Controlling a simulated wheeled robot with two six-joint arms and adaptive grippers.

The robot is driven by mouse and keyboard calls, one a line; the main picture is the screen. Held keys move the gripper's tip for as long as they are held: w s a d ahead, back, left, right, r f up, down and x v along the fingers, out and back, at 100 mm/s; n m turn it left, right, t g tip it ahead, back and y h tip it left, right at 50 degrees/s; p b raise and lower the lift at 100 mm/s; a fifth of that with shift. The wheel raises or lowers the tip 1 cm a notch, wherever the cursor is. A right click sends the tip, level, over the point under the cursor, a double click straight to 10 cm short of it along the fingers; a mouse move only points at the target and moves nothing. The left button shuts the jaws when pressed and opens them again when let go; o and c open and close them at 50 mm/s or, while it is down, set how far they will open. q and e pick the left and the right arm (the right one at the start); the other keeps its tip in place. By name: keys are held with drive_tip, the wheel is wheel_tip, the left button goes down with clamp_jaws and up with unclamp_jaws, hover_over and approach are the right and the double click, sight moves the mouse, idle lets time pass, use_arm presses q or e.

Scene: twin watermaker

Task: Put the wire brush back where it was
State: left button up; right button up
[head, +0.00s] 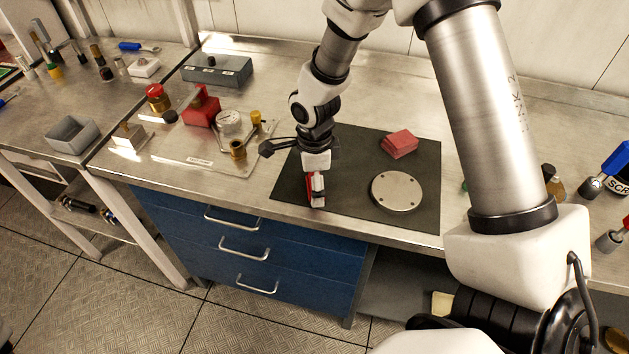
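No object is clearly recognizable as the wire brush. A small blue-handled tool (138,46) lies at the back of the left bench, but it is too small to identify. My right gripper (316,203) points down over the front left of the dark mat (346,150). Red and pale parts show at its fingers; I cannot tell whether these are finger parts or a held object, or whether the fingers are shut. My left gripper is not in view.
A round metal plate (397,191) and red block (399,143) lie on the mat. A grey box (216,71) stands behind. Blue-and-grey tools (608,176) are at the right edge. My arm hides part of the bench.

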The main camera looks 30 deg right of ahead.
drive_tip(key=shift+r, duration=0.15)
drive_tip(key=shift+r+p, duration=0.4)
drive_tip(key=shift+p, duration=0.05)
wheel_tip(320, 180, up, 12)
drive_tip(key=b, duration=0.1)
drive_tip(key=shift+f, duration=0.25)
drive_tip(key=shift+s, duration=0.1)
